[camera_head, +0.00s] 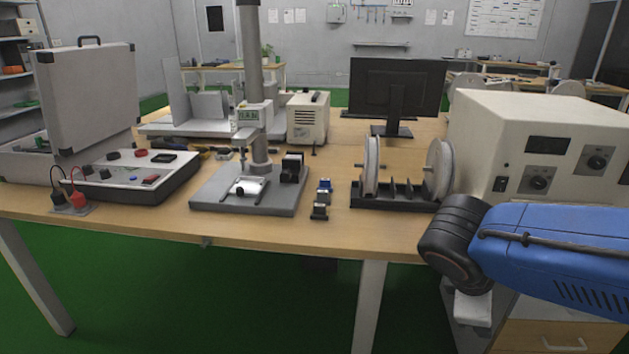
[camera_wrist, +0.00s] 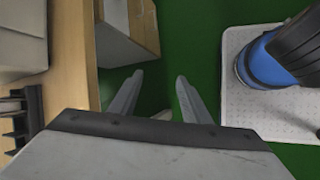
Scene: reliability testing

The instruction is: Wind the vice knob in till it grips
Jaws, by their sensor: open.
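A small vice (camera_head: 249,186) with a pale body sits on the grey base plate of a test stand, left of the picture's middle. A small dark knob (camera_head: 238,191) seems to show at its front; it is too small to tell how far it is wound. My gripper (camera_wrist: 156,88) shows in the wrist view with its two grey fingers apart and nothing between them. It is over green floor beyond the table edge, well away from the vice. The vice is not in the wrist view. In the head view my blue arm is at the right, and the fingers cannot be made out.
The test stand's column (camera_head: 253,90) rises behind the vice. A control box (camera_head: 130,178) stands left, small dark blocks (camera_head: 320,212) and a reel rack (camera_head: 400,205) right, and a large cream instrument (camera_head: 535,150) further right. The table's front edge (camera_head: 300,246) is clear.

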